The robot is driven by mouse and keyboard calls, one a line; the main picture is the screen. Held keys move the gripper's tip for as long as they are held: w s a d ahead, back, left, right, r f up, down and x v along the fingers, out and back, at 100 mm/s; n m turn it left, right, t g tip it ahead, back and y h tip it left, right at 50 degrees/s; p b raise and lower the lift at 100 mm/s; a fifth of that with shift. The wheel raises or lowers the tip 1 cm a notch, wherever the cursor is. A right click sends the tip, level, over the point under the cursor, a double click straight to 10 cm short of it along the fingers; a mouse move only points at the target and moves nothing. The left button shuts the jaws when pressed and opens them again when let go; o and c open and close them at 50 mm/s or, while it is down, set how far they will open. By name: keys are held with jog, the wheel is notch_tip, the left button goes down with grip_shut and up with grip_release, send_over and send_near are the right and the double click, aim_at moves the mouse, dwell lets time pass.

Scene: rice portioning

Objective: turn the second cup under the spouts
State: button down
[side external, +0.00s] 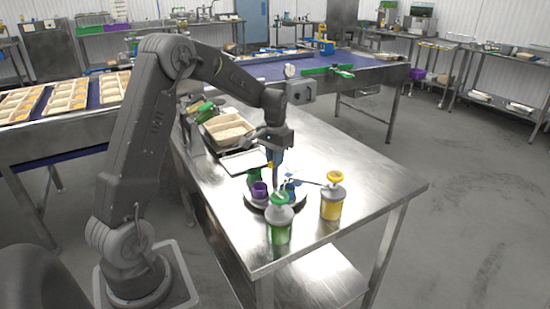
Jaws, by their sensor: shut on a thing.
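A dark round turntable (252,203) sits near the front of the steel table. A purple cup (260,190) stands on its left part, with a green cup (253,175) behind it and a blue cup (293,186) to the right. My gripper (274,172) points down over the middle of the turntable, shut on what looks like its thin upright post; the grip is small and partly hidden. A green pump dispenser (280,225) stands in front of the turntable and a yellow one (332,202) at its right. The yellow one's spout reaches left toward the blue cup.
A beige tub of rice (228,130) stands behind on the left, with a pale tray (244,161) in front of it. A conveyor with compartment trays (68,96) runs at the far left. The table (375,185) is clear on the right.

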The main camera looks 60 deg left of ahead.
jog(key=shift+n, duration=6.6)
jog(key=shift+r+n, duration=0.1)
jog(key=shift+n, duration=0.3)
jog(key=c, duration=1.1)
grip_release()
jog(key=shift+c, duration=0.2)
notch_tip(320, 180, up, 14)
